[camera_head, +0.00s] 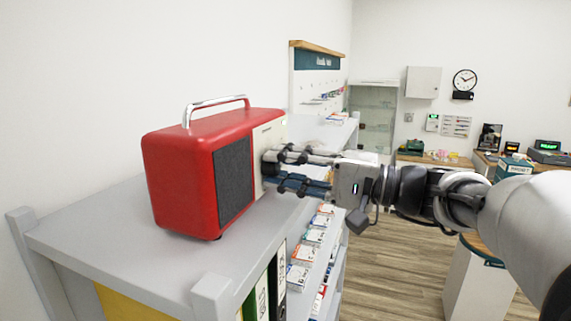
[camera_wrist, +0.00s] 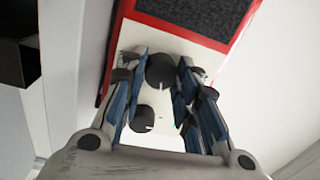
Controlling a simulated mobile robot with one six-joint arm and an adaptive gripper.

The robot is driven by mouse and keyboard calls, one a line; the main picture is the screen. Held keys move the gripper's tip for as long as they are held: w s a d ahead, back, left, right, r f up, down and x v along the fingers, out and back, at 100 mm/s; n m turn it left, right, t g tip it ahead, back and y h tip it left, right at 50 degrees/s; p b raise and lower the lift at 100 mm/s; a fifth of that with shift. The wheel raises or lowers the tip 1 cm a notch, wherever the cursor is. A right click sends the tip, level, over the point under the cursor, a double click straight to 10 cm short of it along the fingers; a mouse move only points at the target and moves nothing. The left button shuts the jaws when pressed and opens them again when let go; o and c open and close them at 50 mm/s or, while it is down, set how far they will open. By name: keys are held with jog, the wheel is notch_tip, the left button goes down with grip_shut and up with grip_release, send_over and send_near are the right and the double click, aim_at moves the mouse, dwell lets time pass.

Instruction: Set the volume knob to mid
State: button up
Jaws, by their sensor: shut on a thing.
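A red radio (camera_head: 185,178) with a dark speaker grille and a chrome handle stands upright on a grey shelf top. Its cream control panel (camera_head: 268,132) faces right, towards my gripper (camera_head: 272,168). In the wrist view the panel carries two dark round knobs. The larger knob (camera_wrist: 160,71) sits between the fingertips of my gripper (camera_wrist: 159,66), which is shut on it. The smaller knob (camera_wrist: 142,118) is nearer the palm, between the fingers but apart from them. No label is readable, so I cannot tell which is volume, nor how the held knob is turned.
The grey shelf top (camera_head: 125,250) has raised corner posts and free room in front of the radio. Below it are binders (camera_head: 262,296) and a rack of small packets (camera_head: 303,252). A white wall is behind. Counters with devices stand at the far right.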

jog(key=m+p, duration=0.2)
jog(key=m, duration=0.2)
jog(key=shift+r+m, duration=0.1)
jog(key=shift+m, duration=0.3)
jog(key=m+p, duration=0.3)
jog(key=m, duration=0.1)
jog(key=shift+t, duration=0.3)
jog(key=shift+f+m, duration=0.2)
jog(key=shift+m, duration=0.2)
jog(key=o, duration=1.1)
jog(key=shift+c, duration=0.2)
jog(key=v, duration=1.2)
jog(key=shift+r, duration=0.15)
